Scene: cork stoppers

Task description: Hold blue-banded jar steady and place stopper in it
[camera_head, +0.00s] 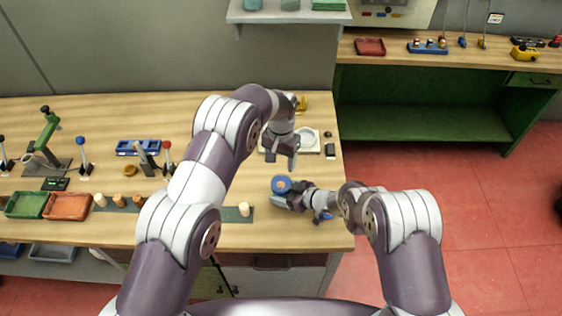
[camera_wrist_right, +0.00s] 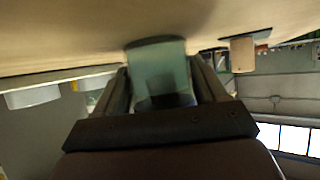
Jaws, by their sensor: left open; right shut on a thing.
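The blue-banded jar (camera_head: 281,184) stands near the right end of the wooden table, its round blue top facing up. My right gripper (camera_head: 291,201) is shut on it from the near side. In the right wrist view the jar (camera_wrist_right: 160,70) is grey-green glass between the two fingers. A pale stopper (camera_head: 244,209) stands on the dark green strip to the left of the jar. Several other stoppers (camera_head: 118,200) stand further left on the strip. Whether the jar's mouth holds anything is unclear.
A pale square plate with a round dish (camera_head: 308,140) lies behind my left gripper. Red and green trays (camera_head: 68,206), a blue rack (camera_head: 138,147) and a green lever press (camera_head: 46,130) fill the table's left. The table's right edge is close to the jar.

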